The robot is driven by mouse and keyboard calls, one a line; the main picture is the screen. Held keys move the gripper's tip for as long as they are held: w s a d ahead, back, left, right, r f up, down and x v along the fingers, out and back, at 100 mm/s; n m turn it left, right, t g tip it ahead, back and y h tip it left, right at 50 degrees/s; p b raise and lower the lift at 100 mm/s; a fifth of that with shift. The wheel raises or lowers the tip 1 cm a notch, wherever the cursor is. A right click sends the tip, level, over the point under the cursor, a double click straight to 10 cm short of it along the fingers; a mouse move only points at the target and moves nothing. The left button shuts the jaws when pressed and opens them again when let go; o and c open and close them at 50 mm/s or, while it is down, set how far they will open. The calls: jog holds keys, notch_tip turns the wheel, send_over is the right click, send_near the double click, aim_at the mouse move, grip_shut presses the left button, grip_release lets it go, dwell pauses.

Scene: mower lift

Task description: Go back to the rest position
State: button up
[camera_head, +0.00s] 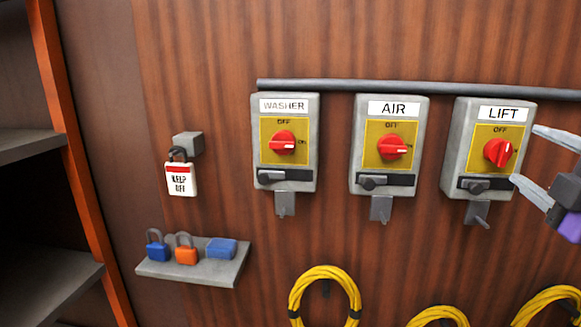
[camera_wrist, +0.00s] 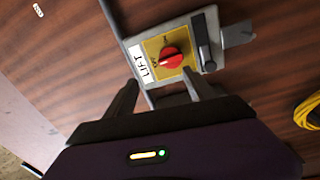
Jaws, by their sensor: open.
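My gripper (camera_head: 527,155) is open and empty at the right edge of the head view. Its two fingers point left at the LIFT switch box (camera_head: 460,140), apart from its red knob (camera_head: 498,152). In the wrist view, the gripper (camera_wrist: 159,82) has its fingers spread below the LIFT box (camera_wrist: 204,25), and the red knob (camera_wrist: 172,58) shows clear ahead of them. Whether the fingertips touch the box cannot be told. Most of my arm is out of view.
The WASHER box (camera_head: 285,182) and AIR box (camera_head: 390,104) hang left of LIFT, under a grey pipe (camera_head: 340,86). A KEEP OFF tag (camera_head: 181,180) hangs farther left. A small shelf (camera_head: 190,273) holds padlocks and a blue block. Yellow cable coils (camera_head: 325,272) hang below.

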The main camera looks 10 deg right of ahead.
jog(key=s+a+f+m+t+h, duration=0.1)
jog(key=s+a+f+m, duration=0.4)
jog(key=f+m, duration=0.4)
jog(key=s+a+f+m+t+h, duration=0.1)
jog(key=s+a+f+m, duration=0.5)
jog(key=f, duration=0.5)
jog(key=s+a+f+g+y, duration=0.1)
jog(key=s+a+f+y, duration=0.1)
jog(key=s+f, duration=0.4)
jog(key=s+a+f+n+g+y, duration=0.1)
jog(key=s+a+f+g+y, duration=0.1)
jog(key=s+a+f, duration=0.3)
jog(key=s+a+f+g+y, duration=0.2)
jog(key=s+f, duration=0.5)
jog(key=s, duration=0.4)
jog(key=shift+a+f+y, duration=0.35)
jog(key=shift+a+y, duration=0.25)
jog(key=shift+a, duration=0.65)
jog(key=shift+w, duration=0.1)
jog(key=shift+c, duration=0.2)
